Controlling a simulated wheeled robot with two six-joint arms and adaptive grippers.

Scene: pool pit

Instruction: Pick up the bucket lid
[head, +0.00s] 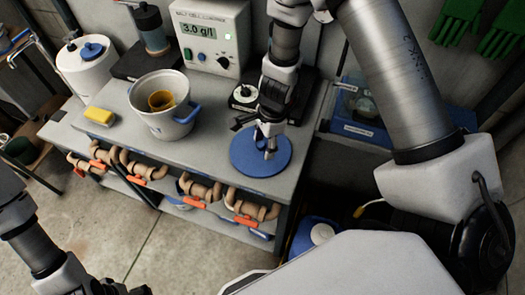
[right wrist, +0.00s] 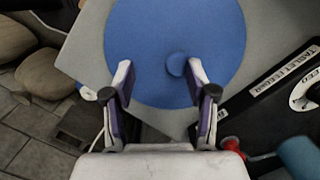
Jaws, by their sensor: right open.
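The bucket lid (head: 245,161) is a flat blue disc with a small knob. It lies on the grey bench top near its right front corner. In the right wrist view the lid (right wrist: 200,30) fills the upper middle, and its round knob (right wrist: 176,64) shows between the fingertips, closer to the right one. My right gripper (head: 268,146) is over the lid, pointing down. Its fingers are apart with nothing between them that I can see held; they also show in the right wrist view (right wrist: 160,72).
A pale bucket (head: 158,125) with blue handles and a yellow cup (head: 161,100) inside stands left on the bench. A yellow sponge (head: 100,116) lies beside it. A salt-cell meter (head: 210,35) stands behind. Pipes with orange valves (head: 198,204) run along the bench front.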

